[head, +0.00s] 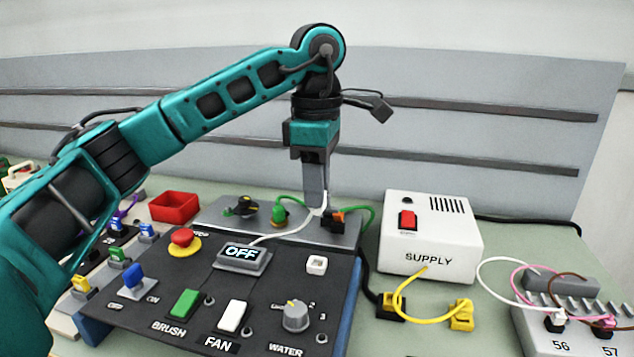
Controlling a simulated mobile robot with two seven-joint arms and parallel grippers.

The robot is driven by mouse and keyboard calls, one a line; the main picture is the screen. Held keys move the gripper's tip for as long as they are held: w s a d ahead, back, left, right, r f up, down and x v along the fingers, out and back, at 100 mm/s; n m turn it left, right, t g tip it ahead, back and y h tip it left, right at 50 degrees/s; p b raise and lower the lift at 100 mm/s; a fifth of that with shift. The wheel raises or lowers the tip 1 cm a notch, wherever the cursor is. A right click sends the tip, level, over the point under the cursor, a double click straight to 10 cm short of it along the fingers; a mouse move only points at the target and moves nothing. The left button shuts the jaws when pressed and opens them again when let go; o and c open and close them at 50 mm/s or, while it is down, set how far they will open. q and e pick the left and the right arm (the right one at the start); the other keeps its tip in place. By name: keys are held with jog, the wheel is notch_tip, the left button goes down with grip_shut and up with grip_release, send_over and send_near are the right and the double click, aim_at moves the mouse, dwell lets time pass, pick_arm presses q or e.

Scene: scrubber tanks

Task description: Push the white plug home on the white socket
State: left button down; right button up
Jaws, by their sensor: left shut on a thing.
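My left gripper (317,202) points straight down over the grey connector plate (214,222) at the back of the control panel. It is shut on the white plug, which is mostly hidden by the fingers; only a little white shows at the fingertips. A white cable (285,235) runs from there down to the display marked OFF (242,257). The white socket cannot be made out clearly at the fingertips, and how deep the plug sits cannot be told. A white square fitting with a dark centre (316,265) is on the dark panel nearer me. My right gripper is not in view.
Green (280,214), black (241,208) and orange-black (336,220) connectors stand on the plate near the gripper. A white SUPPLY box (430,238) is to the right, with yellow-cabled plugs in front. A red tray (174,207) is at left. A red mushroom button (183,240) rises from the panel.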

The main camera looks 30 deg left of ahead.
pick_arm(q)
jog(key=shift+f+b, duration=2.65)
jog(key=shift+f, duration=1.7)
jog(key=shift+p, duration=0.3)
jog(key=shift+f, duration=0.1)
jog(key=shift+f, duration=0.15)
jog(key=shift+f+b, duration=0.65)
jog(key=shift+f, duration=0.1)
jog(key=c, duration=0.8)
grip_release()
jog(key=shift+c, duration=0.2)
jog(key=shift+o, duration=0.3)
